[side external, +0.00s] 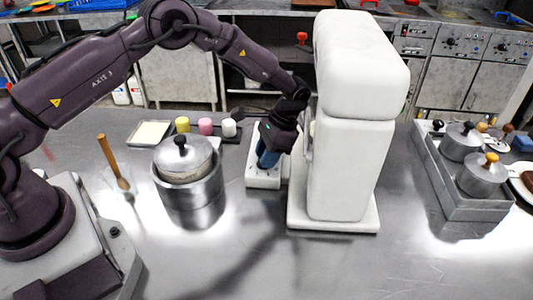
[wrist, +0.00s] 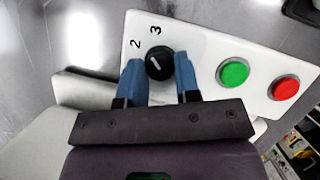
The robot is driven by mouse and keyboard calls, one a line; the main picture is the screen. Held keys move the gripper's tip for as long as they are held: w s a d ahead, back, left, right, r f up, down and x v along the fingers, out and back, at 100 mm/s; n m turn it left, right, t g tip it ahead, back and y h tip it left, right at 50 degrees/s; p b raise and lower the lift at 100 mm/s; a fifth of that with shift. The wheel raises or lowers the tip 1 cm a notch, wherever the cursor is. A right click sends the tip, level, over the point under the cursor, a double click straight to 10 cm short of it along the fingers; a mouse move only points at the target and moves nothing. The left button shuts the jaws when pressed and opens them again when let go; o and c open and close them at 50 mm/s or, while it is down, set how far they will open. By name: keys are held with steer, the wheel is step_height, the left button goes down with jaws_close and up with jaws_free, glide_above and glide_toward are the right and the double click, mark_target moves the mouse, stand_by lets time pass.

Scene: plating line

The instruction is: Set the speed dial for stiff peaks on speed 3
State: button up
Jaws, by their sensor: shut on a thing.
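The speed dial (wrist: 159,65) is a round black knob with a white pointer line, on a white control panel (wrist: 205,40). The printed numbers 2 (wrist: 136,43) and 3 (wrist: 155,30) show above it. The pointer line slants to the upper left, left of the 3; its exact setting is hard to tell. My gripper (wrist: 159,62) has its two blue fingers on either side of the knob and is shut on it. In the side view my gripper (side external: 268,158) points down at the white control box (side external: 262,183), hiding the dial.
A green button (wrist: 233,72) and a red button (wrist: 285,88) sit right of the dial. The tall white mixer (side external: 350,150) stands close to my gripper's right. A lidded steel pot (side external: 190,195) is to the left, and a metal tray (side external: 470,208) with pots to the right.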

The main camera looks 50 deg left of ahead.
steer(key=o, duration=0.9)
